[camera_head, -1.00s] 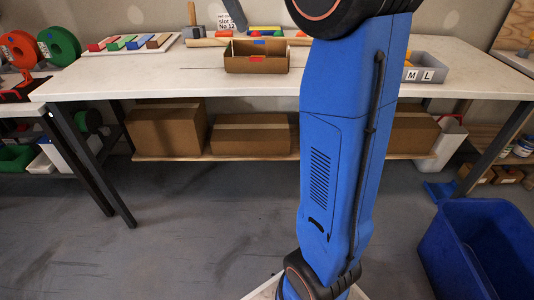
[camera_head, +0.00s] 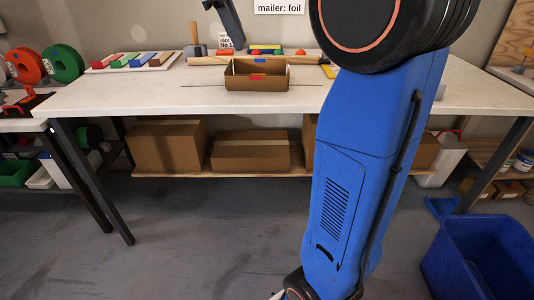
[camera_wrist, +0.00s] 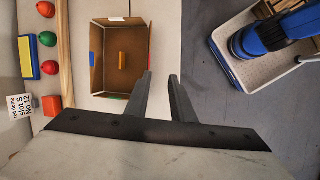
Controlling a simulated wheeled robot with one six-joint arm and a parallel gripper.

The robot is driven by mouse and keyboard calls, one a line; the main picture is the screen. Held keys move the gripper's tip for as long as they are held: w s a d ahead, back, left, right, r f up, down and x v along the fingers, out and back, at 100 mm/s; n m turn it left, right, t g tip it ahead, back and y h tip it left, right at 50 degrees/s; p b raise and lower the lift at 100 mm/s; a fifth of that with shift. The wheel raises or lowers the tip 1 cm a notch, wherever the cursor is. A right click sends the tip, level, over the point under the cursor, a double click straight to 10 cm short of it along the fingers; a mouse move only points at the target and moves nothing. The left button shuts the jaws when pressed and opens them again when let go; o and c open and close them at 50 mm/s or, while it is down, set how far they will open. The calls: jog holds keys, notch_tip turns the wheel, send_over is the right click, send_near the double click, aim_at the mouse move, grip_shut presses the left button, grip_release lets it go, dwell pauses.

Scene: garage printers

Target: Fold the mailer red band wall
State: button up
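The mailer (camera_head: 256,84) is an open brown cardboard box on the white workbench, its walls standing up. A red band (camera_head: 258,76) marks its near wall and a blue band (camera_head: 259,61) shows beyond it. In the wrist view the mailer (camera_wrist: 97,58) lies beyond the fingertips, with an orange-yellow piece (camera_wrist: 123,60) on its floor. My gripper (camera_wrist: 161,75) is open, with nothing between its fingers. It also shows at the top of the head view (camera_head: 236,42), above and left of the mailer.
The workbench (camera_head: 130,98) is clear left of the mailer. Behind it are a wooden bar (camera_head: 208,61), small coloured pieces and a mallet (camera_head: 195,40). A tray of coloured blocks (camera_head: 128,64) stands at the back left. A blue bin (camera_head: 480,245) stands on the floor at right.

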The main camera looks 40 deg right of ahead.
jog(key=s+a+f+m+t+y, duration=0.2)
jog(key=s+a+f+m, duration=0.2)
jog(key=s+f, duration=0.8)
jog(key=s+a+f+m+t+y, duration=0.2)
jog(key=s+a+f+m+t, duration=0.1)
jog(key=s+f, duration=1)
jog(key=shift+s+a+f+m, duration=0.3)
jog(key=shift+a+f+m, duration=0.3)
jog(key=shift+m, duration=0.2)
